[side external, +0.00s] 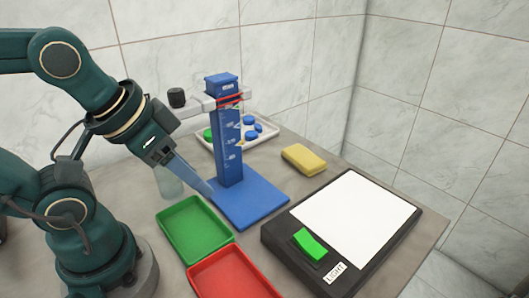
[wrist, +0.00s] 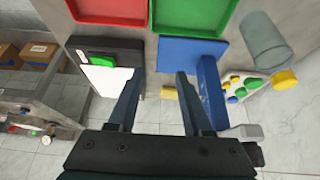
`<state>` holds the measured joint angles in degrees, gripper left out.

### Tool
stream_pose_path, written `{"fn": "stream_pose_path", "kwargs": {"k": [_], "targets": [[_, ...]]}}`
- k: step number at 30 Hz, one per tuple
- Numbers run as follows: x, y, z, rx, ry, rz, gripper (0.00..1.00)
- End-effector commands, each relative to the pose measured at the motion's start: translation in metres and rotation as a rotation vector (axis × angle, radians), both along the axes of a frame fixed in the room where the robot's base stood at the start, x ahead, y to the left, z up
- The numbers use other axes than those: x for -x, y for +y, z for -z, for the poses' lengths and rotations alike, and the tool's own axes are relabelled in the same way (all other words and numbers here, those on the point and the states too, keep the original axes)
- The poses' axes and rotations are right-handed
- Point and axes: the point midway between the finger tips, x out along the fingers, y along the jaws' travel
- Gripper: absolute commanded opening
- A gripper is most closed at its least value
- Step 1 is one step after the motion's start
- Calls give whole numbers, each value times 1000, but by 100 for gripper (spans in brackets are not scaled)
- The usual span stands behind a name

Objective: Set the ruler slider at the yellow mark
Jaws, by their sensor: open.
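The blue ruler post (side external: 228,150) stands upright on a flat blue base (side external: 250,203), with white scale marks on its face. It also shows in the wrist view (wrist: 210,92). The pale grey slider (side external: 209,103) sits around the post near its top, with a black knob (side external: 176,97) at its left and red lines at its right. It also shows in the wrist view (wrist: 245,131). I cannot clearly make out the yellow mark. My gripper (side external: 207,188) is low beside the post, left of it and well below the slider. Its fingers are apart and empty in the wrist view (wrist: 158,77).
A green tray (side external: 166,217) and a red tray (side external: 196,272) lie in front. A light box (side external: 350,210) with a green switch stands right. A yellow sponge (side external: 304,159), a white cap tray (side external: 262,140) and a clear jar (side external: 169,182) are near the post.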

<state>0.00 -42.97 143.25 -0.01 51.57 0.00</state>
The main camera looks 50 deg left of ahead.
Motion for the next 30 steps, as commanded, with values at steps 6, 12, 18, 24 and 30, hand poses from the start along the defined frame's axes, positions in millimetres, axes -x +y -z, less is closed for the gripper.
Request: {"fn": "stream_pose_path", "kwargs": {"k": [6, 12, 18, 24, 30], "targets": [[8, 0, 9, -51, 64, 72, 67], [46, 23, 42, -394, 399, 495, 67], [54, 74, 34, -945, 763, 1005, 67], [9, 86, -9, -1562, 1005, 1341, 67], [-15, 80, -56, -1977, 1098, 1308, 67]]}}
